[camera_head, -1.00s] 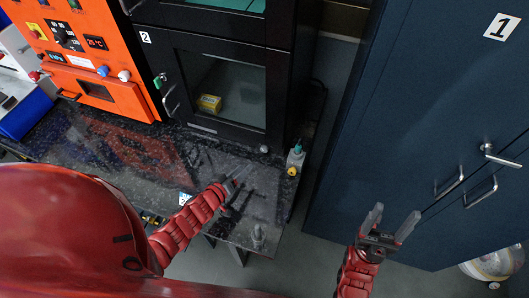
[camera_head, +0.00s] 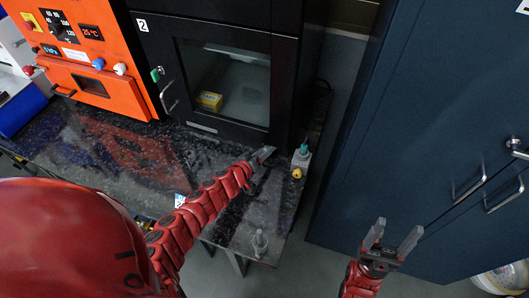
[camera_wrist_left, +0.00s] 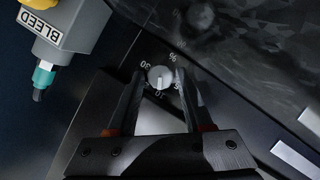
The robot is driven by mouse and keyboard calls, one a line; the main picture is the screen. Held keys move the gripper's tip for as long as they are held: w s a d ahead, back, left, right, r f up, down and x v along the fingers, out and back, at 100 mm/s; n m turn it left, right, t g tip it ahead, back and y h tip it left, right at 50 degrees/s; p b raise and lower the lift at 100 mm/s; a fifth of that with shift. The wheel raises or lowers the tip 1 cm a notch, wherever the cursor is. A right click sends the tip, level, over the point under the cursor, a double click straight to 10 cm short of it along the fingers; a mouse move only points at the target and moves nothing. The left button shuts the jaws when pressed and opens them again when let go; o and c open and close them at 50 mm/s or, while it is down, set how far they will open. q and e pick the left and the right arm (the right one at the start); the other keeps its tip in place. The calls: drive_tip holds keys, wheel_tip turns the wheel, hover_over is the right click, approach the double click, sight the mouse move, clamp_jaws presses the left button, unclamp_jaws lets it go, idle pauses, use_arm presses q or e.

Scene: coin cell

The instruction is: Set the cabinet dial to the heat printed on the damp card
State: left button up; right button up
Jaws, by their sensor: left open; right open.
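A small round grey dial (camera_wrist_left: 160,77) with white numbers and % marks sits on a dark face in the left wrist view. My left gripper (camera_wrist_left: 158,76) is open, with one finger on each side of the dial; I cannot tell if they touch it. In the head view my left gripper (camera_head: 263,154) is at the lower right corner of the black cabinet (camera_head: 285,80) labelled 2, and hides the dial. The orange cabinet (camera_head: 90,55) has a black temperature dial (camera_head: 56,26). My right gripper (camera_head: 391,244) is open and empty. I cannot identify the damp card.
A grey block (camera_head: 301,158) marked BLEED, with a teal nozzle and yellow knob, stands right beside my left gripper. A small metal piece (camera_head: 260,242) stands near the counter's front edge. A yellow box (camera_head: 209,101) lies behind the glass. A blue cupboard (camera_head: 430,110) fills the right.

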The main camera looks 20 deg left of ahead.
use_arm(q)
clamp_jaws()
drive_tip(key=shift+m, duration=0.3)
idle(0.6)
drive_tip(key=shift+y, duration=0.3)
drive_tip(key=shift+m+y, duration=0.4)
drive_tip(key=shift+m, duration=0.4)
drive_tip(key=shift+d+f+m+y+b, duration=0.2)
drive_tip(key=shift+m+y+b, duration=0.4)
drive_tip(key=shift+m+b, duration=0.25)
drive_tip(key=m+y+b, duration=0.1)
drive_tip(key=m+b, duration=0.1)
drive_tip(key=b, duration=0.2)
drive_tip(key=shift+d+m+y, duration=0.1)
drive_tip(key=shift+m+y, duration=0.25)
drive_tip(key=shift+y, duration=0.05)
drive_tip(key=shift+r+m+y+b, duration=0.15)
drive_tip(key=shift+m+y+b, duration=0.3)
drive_tip(key=shift+b, duration=0.55)
